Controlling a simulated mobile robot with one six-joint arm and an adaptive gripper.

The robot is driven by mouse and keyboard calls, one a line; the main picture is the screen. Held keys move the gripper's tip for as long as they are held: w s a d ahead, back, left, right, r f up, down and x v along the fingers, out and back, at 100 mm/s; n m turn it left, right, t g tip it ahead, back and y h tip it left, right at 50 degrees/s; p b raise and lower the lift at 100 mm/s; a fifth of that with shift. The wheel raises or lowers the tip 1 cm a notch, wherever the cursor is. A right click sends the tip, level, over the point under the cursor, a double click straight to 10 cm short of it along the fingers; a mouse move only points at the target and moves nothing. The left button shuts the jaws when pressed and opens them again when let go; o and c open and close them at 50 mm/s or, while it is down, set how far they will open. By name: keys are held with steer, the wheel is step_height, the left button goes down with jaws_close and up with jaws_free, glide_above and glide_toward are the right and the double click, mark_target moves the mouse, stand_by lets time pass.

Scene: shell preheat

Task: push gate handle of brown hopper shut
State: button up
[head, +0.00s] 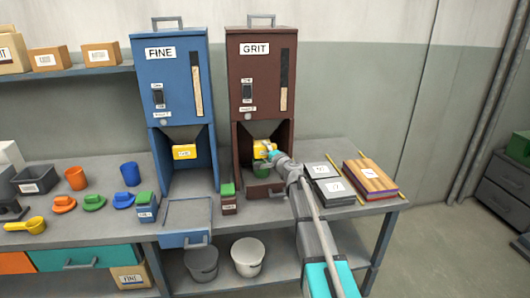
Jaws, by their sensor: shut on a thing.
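The brown hopper (260,85), labelled GRIT, stands on the bench right of the blue one. Its yellow gate handle (263,144) shows under the body, in the open bay, partly hidden by my gripper. My gripper (267,155) reaches into the bay from the lower right and is shut on the gate handle. The fingertips are small here and partly overlap the handle. How far the gate is open cannot be told.
The blue FINE hopper (172,90) stands close on the left, with its own yellow handle (184,152).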

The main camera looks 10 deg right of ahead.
steer(key=shift+w, duration=2.45)
steer(key=o, duration=1.2)
steer(key=shift+w, duration=0.1)
steer(key=shift+c, duration=0.2)
steer(key=v, duration=1.2)
steer(key=shift+a, duration=0.1)
